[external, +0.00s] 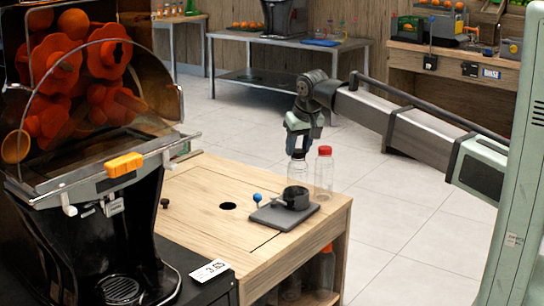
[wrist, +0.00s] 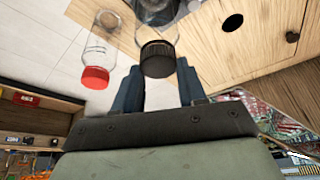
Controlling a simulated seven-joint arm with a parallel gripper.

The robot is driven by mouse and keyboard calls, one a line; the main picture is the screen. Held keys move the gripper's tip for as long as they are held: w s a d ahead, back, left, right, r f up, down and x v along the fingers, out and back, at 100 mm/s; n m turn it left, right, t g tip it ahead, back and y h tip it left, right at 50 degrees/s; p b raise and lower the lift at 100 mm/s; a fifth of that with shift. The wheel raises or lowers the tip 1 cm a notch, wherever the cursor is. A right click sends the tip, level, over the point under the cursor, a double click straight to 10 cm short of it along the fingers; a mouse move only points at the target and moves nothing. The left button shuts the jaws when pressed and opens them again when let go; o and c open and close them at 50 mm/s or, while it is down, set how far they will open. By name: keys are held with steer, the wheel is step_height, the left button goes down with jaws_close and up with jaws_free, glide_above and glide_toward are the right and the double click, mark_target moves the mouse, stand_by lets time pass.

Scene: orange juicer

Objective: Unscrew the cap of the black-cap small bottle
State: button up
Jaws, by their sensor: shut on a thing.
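The small clear bottle (external: 298,172) with the black cap (wrist: 158,59) stands roughly upright below my gripper (external: 299,154). In the wrist view, the two fingers of my gripper (wrist: 158,76) lie on either side of the black cap, and they are shut on it. The fingers hide part of the cap in the external view. The bottle's lower end is at the black round holder (external: 296,199) on a grey base; I cannot tell how firmly it sits there. A lever with a blue knob (external: 257,197) sticks out from the holder.
A clear bottle with a red cap (external: 324,151) stands close to the right on the wooden table (external: 200,188). The table has a dark round hole (external: 228,206). A large juicer (external: 90,195) stands at the left. The table's left half is mostly clear.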

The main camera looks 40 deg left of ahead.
steer(key=shift+c, duration=0.5)
steer(key=shift+n+g+y, duration=0.3)
steer(key=shift+n+g, duration=0.7)
steer(key=shift+n, duration=1.6)
steer(key=shift+n+g, duration=0.3)
steer(key=shift+n, duration=0.6)
steer(key=shift+n+g, duration=0.6)
steer(key=shift+n, duration=1.1)
steer(key=n+g+h, duration=0.1)
steer(key=n, duration=0.2)
steer(key=shift+n+g, duration=0.3)
steer(key=shift+n, duration=0.8)
